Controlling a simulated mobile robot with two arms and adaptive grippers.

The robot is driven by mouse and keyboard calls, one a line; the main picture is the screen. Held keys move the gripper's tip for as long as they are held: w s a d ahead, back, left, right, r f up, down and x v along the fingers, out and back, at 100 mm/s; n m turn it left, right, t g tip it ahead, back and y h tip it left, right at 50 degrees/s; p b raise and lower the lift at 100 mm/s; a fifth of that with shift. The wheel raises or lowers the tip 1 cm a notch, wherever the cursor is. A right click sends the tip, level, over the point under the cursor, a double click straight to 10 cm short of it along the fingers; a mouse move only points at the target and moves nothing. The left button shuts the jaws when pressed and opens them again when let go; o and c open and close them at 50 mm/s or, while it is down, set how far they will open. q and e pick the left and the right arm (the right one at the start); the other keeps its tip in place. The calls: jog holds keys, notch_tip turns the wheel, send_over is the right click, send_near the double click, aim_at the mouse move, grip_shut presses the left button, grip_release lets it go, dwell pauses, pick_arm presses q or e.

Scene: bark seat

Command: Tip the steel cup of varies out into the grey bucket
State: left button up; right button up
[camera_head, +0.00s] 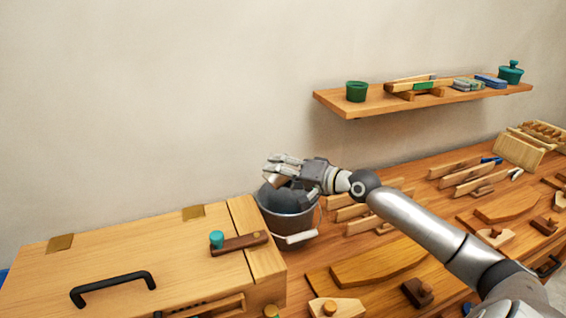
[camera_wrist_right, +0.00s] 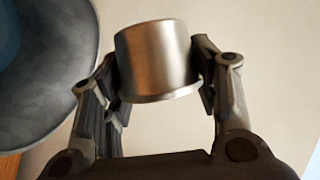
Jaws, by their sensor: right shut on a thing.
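My right gripper (camera_head: 285,172) is above the grey bucket (camera_head: 285,222), which stands on the wooden bench beside a wooden chest. In the right wrist view, my right gripper (camera_wrist_right: 158,75) is shut on the steel cup (camera_wrist_right: 155,55), with one finger on each side. The bucket's rim (camera_wrist_right: 88,100) shows at the left of that view, apart from the cup. The cup's inside and any contents are hidden. In the head view the cup is small and mostly covered by the fingers. My left gripper is not in view.
The wooden chest (camera_head: 130,255) with a black handle (camera_head: 113,287) stands left of the bucket. A wall shelf (camera_head: 430,98) holds a green pot (camera_head: 357,91) and other small things. Wooden racks and tools fill the bench to the right.

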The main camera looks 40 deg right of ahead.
jog(key=a+r+n+h+p, duration=0.1)
jog(key=n+p, duration=0.1)
jog(key=p, duration=0.1)
jog(key=shift+a+r+n+h+p, duration=0.1)
jog(key=shift+n+h+p, duration=0.2)
jog(key=shift+p, duration=0.3)
jog(key=shift+a+n+g, duration=0.15)
jog(key=shift+n+g, duration=0.15)
jog(key=n+h+p, duration=0.1)
jog(key=p, duration=0.1)
jog(key=n+p, duration=0.1)
jog(key=p, duration=0.1)
jog(key=shift+a+r+h, duration=0.1)
jog(key=shift+r+h, duration=0.3)
jog(key=shift+n+h+p, duration=0.6)
jog(key=shift+n+p, duration=0.1)
jog(key=shift+n, duration=0.3)
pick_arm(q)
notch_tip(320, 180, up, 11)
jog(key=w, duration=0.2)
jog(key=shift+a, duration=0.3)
pick_arm(e)
jog(key=shift+n+h, duration=0.4)
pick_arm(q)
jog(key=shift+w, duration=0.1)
